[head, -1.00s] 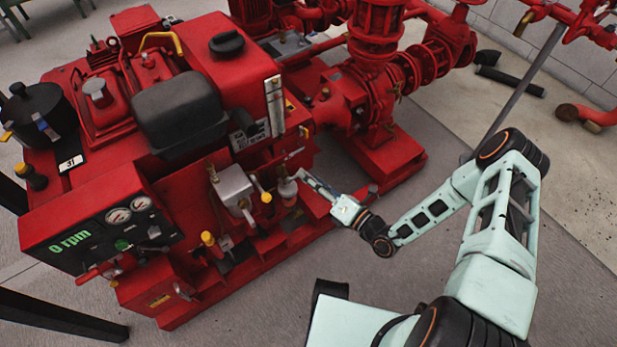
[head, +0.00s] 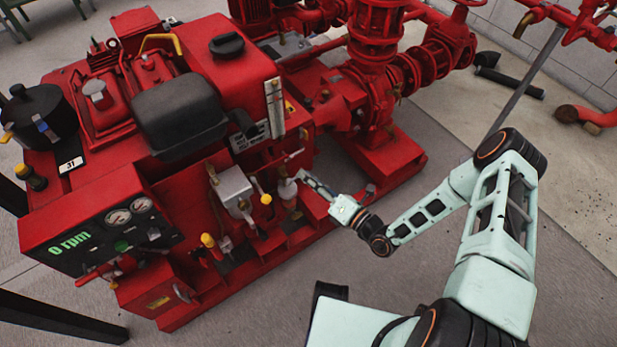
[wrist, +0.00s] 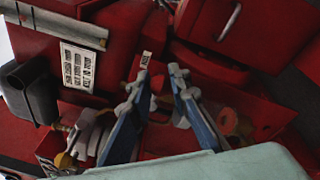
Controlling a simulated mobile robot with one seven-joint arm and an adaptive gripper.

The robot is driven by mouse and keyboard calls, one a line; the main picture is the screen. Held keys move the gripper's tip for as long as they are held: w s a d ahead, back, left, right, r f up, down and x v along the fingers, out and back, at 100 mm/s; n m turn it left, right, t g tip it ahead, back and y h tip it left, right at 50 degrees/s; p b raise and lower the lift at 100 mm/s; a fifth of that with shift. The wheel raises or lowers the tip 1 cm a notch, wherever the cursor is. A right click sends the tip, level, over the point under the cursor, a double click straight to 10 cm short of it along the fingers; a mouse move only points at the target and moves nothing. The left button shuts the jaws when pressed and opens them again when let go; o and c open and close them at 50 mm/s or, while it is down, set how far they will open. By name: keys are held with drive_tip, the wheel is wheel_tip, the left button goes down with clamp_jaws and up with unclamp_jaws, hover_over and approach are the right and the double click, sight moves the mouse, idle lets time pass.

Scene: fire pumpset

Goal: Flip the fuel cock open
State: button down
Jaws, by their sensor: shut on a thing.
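The fuel cock area is on the side of the red engine set, where a small pale bowl-shaped fitting (head: 288,188) shows in the head view. My gripper (head: 302,175) reaches in from the right, its fingertips at this fitting. In the wrist view my gripper (wrist: 159,72) has its two blue-grey fingers around a small part, with a visible gap between the tips. The gripped part is mostly hidden and dark; I take it for the fuel cock's lever, but its angle cannot be made out.
The control panel (head: 100,235) reads 0 rpm. Red pump pipework (head: 380,70) stands behind. The floor at the right (head: 560,260) is clear.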

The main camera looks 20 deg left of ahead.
sight(286, 171)
drive_tip(key=r+n+p, duration=0.1)
drive_tip(key=p, duration=0.1)
drive_tip(key=r+n+h+p, duration=0.1)
drive_tip(key=n+p, duration=0.1)
drive_tip(key=shift+s, duration=0.15)
drive_tip(key=n+p, duration=0.1)
drive_tip(key=p, duration=0.1)
drive_tip(key=r+n+p, duration=0.1)
drive_tip(key=shift+s+a+n, duration=0.25)
drive_tip(key=shift+n, duration=0.05)
drive_tip(key=n+p, duration=0.2)
drive_tip(key=p, duration=0.1)
drive_tip(key=s+a+r+n+h+p, duration=0.1)
drive_tip(key=n+p, duration=0.1)
drive_tip(key=p, duration=0.1)
drive_tip(key=s+r+n+h+p, duration=0.1)
drive_tip(key=n+p, duration=0.2)
drive_tip(key=p, duration=0.1)
drive_tip(key=shift+s+a+t, duration=0.1)
drive_tip(key=shift+a+t, duration=0.3)
drive_tip(key=n+p, duration=0.1)
drive_tip(key=s+n+p, duration=0.1)
drive_tip(key=shift+a+n+h+p, duration=0.3)
drive_tip(key=shift+a+h+p, duration=0.1)
drive_tip(key=shift+a+n+t, duration=0.1)
drive_tip(key=shift+n+t, duration=0.2)
drive_tip(key=shift+f, duration=0.1)
